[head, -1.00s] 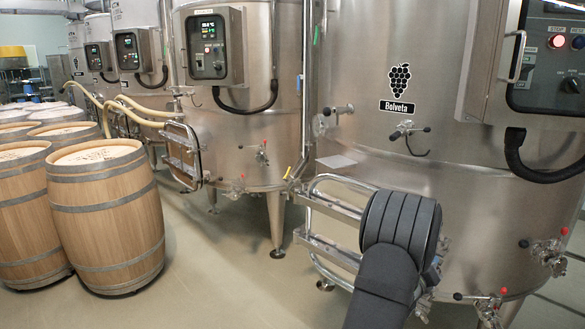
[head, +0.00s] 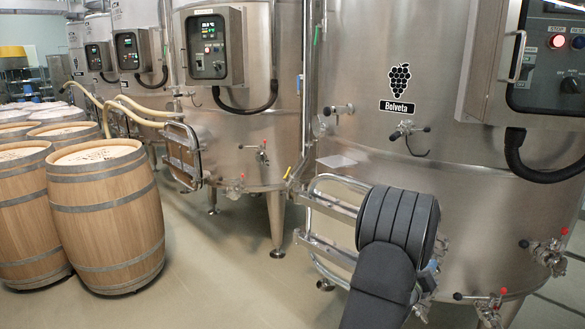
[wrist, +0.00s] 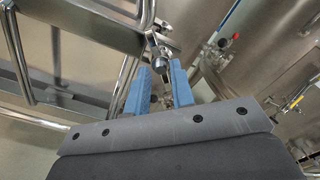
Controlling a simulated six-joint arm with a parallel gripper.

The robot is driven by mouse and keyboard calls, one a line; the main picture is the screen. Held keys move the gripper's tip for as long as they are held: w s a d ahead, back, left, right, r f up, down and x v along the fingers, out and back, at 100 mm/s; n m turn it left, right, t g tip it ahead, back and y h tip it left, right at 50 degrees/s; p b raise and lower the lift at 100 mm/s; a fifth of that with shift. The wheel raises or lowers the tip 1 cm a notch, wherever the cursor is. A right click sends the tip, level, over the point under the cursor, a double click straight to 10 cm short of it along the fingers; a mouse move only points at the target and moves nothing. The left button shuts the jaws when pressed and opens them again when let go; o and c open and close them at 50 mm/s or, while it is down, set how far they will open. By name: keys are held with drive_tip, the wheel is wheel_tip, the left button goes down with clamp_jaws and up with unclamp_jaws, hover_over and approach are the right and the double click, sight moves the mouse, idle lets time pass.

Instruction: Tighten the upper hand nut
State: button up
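In the wrist view a shiny metal fitting, apparently a hand nut (wrist: 159,55), sits beside the tubular door frame, just ahead of my fingertips. Which nut it is, upper or lower, I cannot tell. My gripper (wrist: 161,78) has two blue fingers standing apart, one on each side of the line to the fitting. Metal parts show in the gap between them. I cannot tell whether either finger touches the fitting. In the head view my dark padded arm covers the nut and nearly all of the gripper.
The tubular door frame (head: 330,205) of the Belveta vat (head: 455,205) juts out left of my arm. Red-handled valves (head: 548,255) stick out at the lower right, and one shows in the wrist view (wrist: 222,43). Wooden barrels (head: 105,218) stand left, with open floor between.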

drive_tip(key=v, duration=0.6)
drive_tip(key=shift+s+a, duration=0.2)
idle(0.4)
drive_tip(key=x, duration=0.9)
drive_tip(key=shift+n, duration=3.9)
